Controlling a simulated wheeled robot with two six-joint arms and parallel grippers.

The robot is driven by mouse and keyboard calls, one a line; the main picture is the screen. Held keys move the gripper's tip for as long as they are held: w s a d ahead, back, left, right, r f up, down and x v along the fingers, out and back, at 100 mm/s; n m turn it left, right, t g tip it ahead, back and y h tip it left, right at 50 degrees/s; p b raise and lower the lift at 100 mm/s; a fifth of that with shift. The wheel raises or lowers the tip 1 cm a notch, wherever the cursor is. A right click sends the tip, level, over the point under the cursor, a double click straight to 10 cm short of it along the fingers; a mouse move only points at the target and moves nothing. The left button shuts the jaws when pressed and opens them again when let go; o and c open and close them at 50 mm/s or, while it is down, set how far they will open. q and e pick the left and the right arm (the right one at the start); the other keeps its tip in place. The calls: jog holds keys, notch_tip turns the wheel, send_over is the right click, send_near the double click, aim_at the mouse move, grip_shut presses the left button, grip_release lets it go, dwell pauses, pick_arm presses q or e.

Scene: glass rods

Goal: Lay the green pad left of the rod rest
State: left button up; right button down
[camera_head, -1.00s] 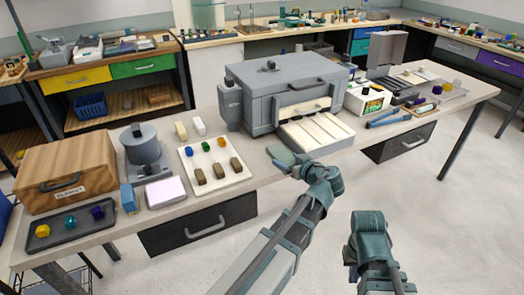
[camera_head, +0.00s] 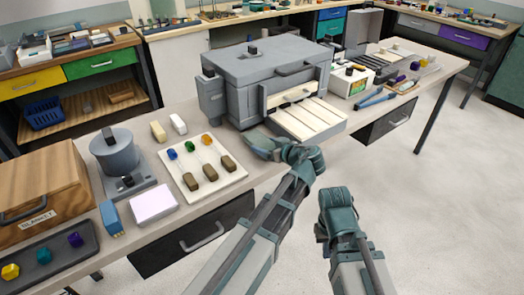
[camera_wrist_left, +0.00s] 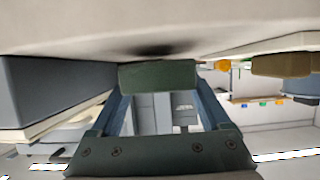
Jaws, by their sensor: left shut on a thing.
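My left gripper (camera_head: 262,148) is low over the bench, between the pale board and the grey kiln. In the left wrist view its fingers (camera_wrist_left: 158,100) are shut on the dark green pad (camera_wrist_left: 158,76), close to the bench top; I cannot tell whether it touches. In the head view I cannot make the pad out. No thing is clearly marked as the rod rest; a cream grooved ramp (camera_head: 308,118) slopes from the kiln front, right of the left gripper. My right gripper (camera_head: 336,205) is in front of the bench; its fingers are not clear.
A pale board (camera_head: 228,181) with brown blocks and coloured rod tips lies left of my left gripper. The grey kiln (camera_head: 265,75) stands behind it. A white pad (camera_head: 153,203), grey pot (camera_head: 113,150) and wooden box (camera_head: 40,185) are further left. Bare bench shows between board and kiln.

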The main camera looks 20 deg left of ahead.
pick_arm(q)
jog(key=shift+f, duration=0.65)
jog(key=shift+r, duration=0.15)
pick_arm(e)
jog(key=shift+w+a+f, duration=0.1)
jog(key=shift+a+f, duration=0.2)
jog(key=shift+f, duration=0.35)
pick_arm(q)
jog(key=o, duration=0.9)
jog(key=shift+f+b, duration=0.25)
jog(key=shift+b, duration=0.05)
jog(key=shift+o, duration=1.4)
jog(key=shift+r, duration=0.1)
